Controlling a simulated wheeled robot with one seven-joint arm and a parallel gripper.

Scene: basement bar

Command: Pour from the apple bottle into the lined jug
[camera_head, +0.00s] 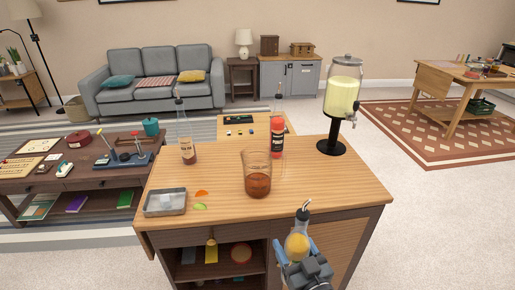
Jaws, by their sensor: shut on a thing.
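My gripper (297,255), with blue fingers, is shut around a clear bottle (299,238) with yellow liquid and a metal pour spout, which I take to be the apple bottle. The bottle is about upright, at the near edge of the counter in the picture, with its spout pointing up. Any label on it is hidden or too small to read. The clear jug (257,176) stands on the counter, up and left of the bottle and apart from it. It holds reddish-brown liquid in its lower part. Its marking lines are hard to make out.
On the wooden counter (338,190), a bottle with dark liquid (187,145) stands at the back left and a red-labelled bottle (277,140) behind the jug. A drink dispenser (342,95) stands back right.

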